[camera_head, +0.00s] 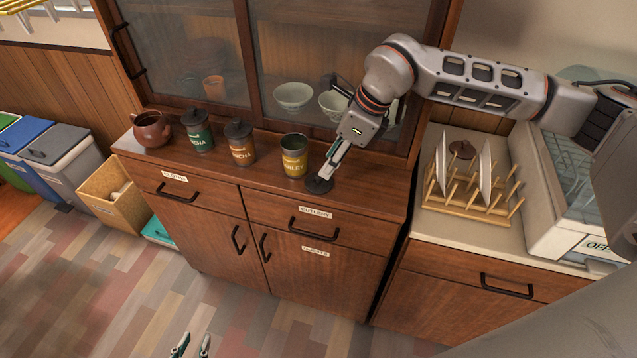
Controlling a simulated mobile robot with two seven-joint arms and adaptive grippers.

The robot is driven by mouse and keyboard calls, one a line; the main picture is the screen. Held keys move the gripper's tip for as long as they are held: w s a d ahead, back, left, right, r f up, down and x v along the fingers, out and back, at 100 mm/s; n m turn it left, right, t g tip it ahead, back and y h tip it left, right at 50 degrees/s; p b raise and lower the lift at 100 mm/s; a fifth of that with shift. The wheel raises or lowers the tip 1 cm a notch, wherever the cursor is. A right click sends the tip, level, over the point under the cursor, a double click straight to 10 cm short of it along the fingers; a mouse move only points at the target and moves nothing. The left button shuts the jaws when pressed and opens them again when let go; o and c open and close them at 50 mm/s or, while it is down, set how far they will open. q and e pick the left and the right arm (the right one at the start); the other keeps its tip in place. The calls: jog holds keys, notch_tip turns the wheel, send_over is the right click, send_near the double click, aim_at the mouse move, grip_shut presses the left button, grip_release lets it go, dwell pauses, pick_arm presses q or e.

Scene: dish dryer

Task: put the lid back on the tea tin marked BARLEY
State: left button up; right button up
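The yellow BARLEY tin (294,158) stands upright and open on the wooden cabinet top, its dark inside showing. A dark round lid (318,186) is just right of the tin, at the counter's front part. My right gripper (325,174) points down at the lid, its fingertips at the lid's middle. The fingertips hide the lid's knob, so I cannot tell whether they are closed on it. My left gripper (192,346) is low at the bottom edge, over the floor, with its two fingertips apart and nothing between them.
A green tin (199,135) and an orange-brown tin (240,146), both lidded, stand left of the BARLEY tin. A brown pot (152,130) is further left. Glass doors rise close behind. A dish rack (468,205) with plates stands on the right counter.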

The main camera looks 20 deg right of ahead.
aim_at(319, 179)
jog(key=shift+r, duration=0.1)
jog(key=shift+a+f, duration=0.1)
jog(key=shift+f, duration=0.1)
jog(key=b+x, duration=0.3)
jog(key=x, duration=0.2)
jog(key=shift+a+b, duration=0.2)
jog(key=shift+b, duration=0.1)
jog(key=shift+r, duration=0.2)
jog(key=c, duration=0.9)
